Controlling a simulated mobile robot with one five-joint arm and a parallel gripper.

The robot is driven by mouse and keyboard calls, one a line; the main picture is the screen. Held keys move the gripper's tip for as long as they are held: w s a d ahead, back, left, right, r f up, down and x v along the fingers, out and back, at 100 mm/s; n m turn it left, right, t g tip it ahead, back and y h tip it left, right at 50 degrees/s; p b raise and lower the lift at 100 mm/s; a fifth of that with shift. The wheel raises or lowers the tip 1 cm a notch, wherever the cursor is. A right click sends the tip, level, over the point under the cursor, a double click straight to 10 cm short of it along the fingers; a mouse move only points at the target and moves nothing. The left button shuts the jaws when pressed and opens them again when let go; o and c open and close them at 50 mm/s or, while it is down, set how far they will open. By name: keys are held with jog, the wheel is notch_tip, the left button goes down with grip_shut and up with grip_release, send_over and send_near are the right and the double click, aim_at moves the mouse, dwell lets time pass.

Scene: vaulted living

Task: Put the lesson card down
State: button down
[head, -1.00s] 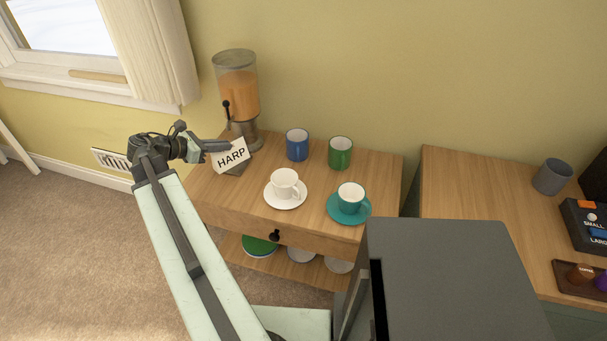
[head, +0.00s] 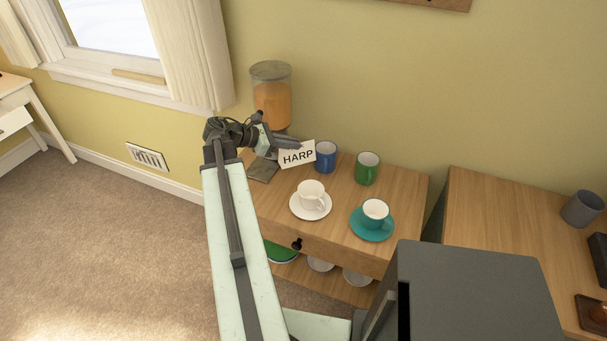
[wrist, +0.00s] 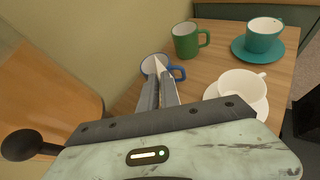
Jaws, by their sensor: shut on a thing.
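The lesson card (head: 298,155) is white with the black word HARP. My gripper (head: 293,144) is shut on it and holds it in front of the drink dispenser and left of the blue mug, above the wooden cabinet top (head: 276,192). In the wrist view the card shows only as a thin pale edge (wrist: 159,65) between the finger tips, with the blue mug (wrist: 178,72) beyond. A flat grey-brown piece (head: 263,169) lies on the cabinet top below and left of the card. The card appears apart from the top.
The orange drink dispenser (head: 271,100) stands behind my gripper. A blue mug (head: 326,158), green mug (head: 367,169), white cup (head: 311,194) and teal cup (head: 375,212) stand on the cabinet. A second wooden top (head: 505,225) lies right. The front left of the cabinet top is bare.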

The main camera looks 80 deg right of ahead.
aim_at(292, 162)
notch_tip(292, 162, down, 8)
jog(key=b, duration=0.6)
jog(key=shift+f+b, duration=0.1)
jog(key=shift+b, duration=0.2)
jog(key=shift+r, duration=0.25)
jog(key=shift+f, duration=0.2)
jog(key=c, duration=1.6)
grip_release()
jog(key=shift+r, duration=0.1)
jog(key=shift+r, duration=0.1)
jog(key=p+v, duration=0.5)
jog(key=v, duration=0.7)
jog(key=shift+p, duration=0.35)
